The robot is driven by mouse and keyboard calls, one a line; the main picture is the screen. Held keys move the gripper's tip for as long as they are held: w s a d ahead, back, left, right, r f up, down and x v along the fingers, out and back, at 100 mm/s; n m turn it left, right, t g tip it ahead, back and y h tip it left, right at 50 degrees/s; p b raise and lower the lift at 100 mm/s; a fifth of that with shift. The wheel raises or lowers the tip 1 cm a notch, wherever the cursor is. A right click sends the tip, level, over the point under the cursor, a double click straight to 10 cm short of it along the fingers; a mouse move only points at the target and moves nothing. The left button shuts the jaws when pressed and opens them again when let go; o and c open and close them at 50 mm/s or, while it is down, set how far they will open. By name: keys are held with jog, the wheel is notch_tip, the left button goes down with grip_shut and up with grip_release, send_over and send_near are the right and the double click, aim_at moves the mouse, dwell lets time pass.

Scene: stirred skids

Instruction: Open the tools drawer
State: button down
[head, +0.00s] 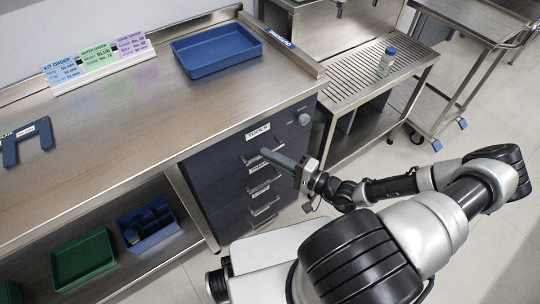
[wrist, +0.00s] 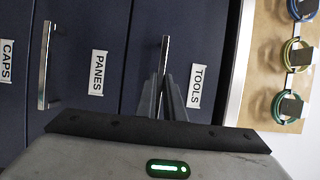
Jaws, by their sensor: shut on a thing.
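The tools drawer (head: 237,141) is the top drawer of the dark blue cabinet, under the worktop edge. It carries a white TOOLS label (wrist: 197,85). In the head view its front looks about flush with the fronts below, with no clear gap. My gripper (head: 269,155) is at this drawer's front. In the wrist view my gripper (wrist: 166,88) is shut on the upright-looking metal bar handle (wrist: 165,48) beside the TOOLS label. The fingers hide part of the handle.
The panes drawer handle (wrist: 45,65) lies close beside. A blue tray (head: 216,52) is on the worktop. A slatted metal stand (head: 350,82) with a bottle (head: 386,65) is right of the cabinet. Coloured coils (wrist: 294,54) show on a tan surface beyond the drawer front.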

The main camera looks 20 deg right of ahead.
jog(key=s+d, duration=0.3)
jog(key=s, duration=0.6)
jog(key=s+d, duration=0.3)
jog(key=s, duration=0.6)
jog(key=s+d, duration=0.3)
jog(key=s, duration=0.6)
jog(key=shift+s+d+p, duration=0.25)
jog(key=shift+s+p, duration=0.05)
jog(key=shift+p, duration=0.15)
jog(key=c, duration=1.9)
grip_release()
jog(key=shift+o, duration=0.2)
jog(key=v, duration=1.7)
jog(key=shift+d, duration=0.2)
jog(key=shift+s, duration=0.1)
